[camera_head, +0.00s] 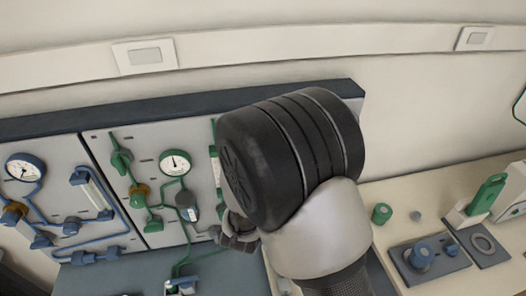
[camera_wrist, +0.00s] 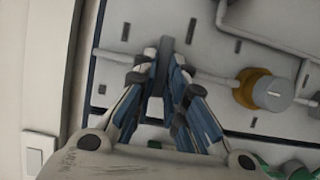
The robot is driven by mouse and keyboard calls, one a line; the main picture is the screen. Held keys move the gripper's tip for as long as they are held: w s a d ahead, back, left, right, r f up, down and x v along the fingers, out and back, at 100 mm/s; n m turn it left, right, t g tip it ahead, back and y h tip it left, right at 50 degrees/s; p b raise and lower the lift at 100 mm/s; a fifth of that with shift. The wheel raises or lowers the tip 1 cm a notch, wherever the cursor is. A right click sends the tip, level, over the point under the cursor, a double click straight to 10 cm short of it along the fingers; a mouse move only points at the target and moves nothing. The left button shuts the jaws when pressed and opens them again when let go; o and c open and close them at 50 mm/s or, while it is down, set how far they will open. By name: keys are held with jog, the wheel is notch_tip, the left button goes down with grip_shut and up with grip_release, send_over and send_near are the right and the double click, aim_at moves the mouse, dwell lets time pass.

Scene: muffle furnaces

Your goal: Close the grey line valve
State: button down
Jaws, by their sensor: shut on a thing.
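In the wrist view my gripper (camera_wrist: 164,62) points at a light panel, its two blue-padded fingers shut on the narrow grey handle of the grey line valve (camera_wrist: 164,50). Grey pipe runs out on both sides of the handle. To the right on the same line is a gold fitting with a round grey knob (camera_wrist: 272,94). In the head view my gripper (camera_head: 236,232) is low in front of the panel, partly covered by my wrist. The grey line is hidden behind my arm there, and the valve's exact angle is hard to tell.
In the head view, a blue line with a gauge (camera_head: 24,168) and a green line with a gauge (camera_head: 175,162) are on panels to the left. At right, a bench (camera_head: 398,190) holds a blue knob (camera_head: 421,255) and green items. Green parts also show low in the wrist view.

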dwell(0.3)
jog(key=c, duration=1.6)
grip_release()
jog(key=s+a, duration=0.1)
jog(key=s, duration=1.1)
jog(key=shift+a, duration=0.15)
jog(key=shift+w+f, duration=0.1)
jog(key=shift+w, duration=0.05)
